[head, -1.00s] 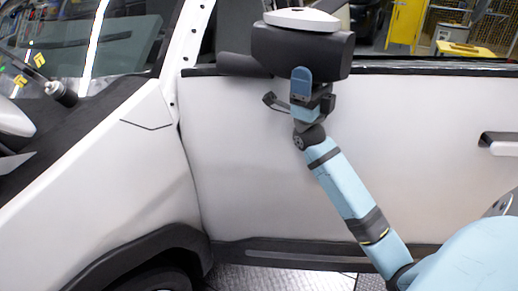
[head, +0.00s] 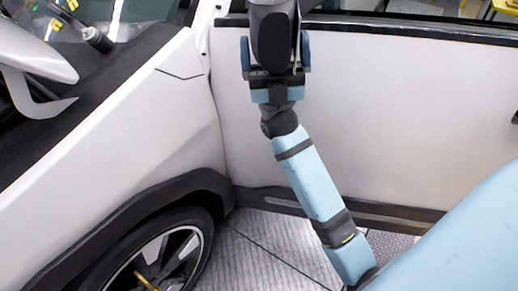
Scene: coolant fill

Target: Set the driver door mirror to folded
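The driver door mirror (head: 275,38) is at the top of the head view, a dark housing seen narrow and partly cut off by the top edge. It is at the front end of the white door (head: 400,120), by the window sill. My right gripper (head: 277,55) comes up from below with its two blue fingers spread wide, one on each side of the housing. I cannot tell whether both fingers touch it. The mirror's top is out of view. My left gripper is not in view.
The white fender (head: 140,110) and front wheel (head: 160,255) are to the left of my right arm. A white curved part (head: 35,60) is at the far left. The metal floor (head: 265,250) below the door sill is clear.

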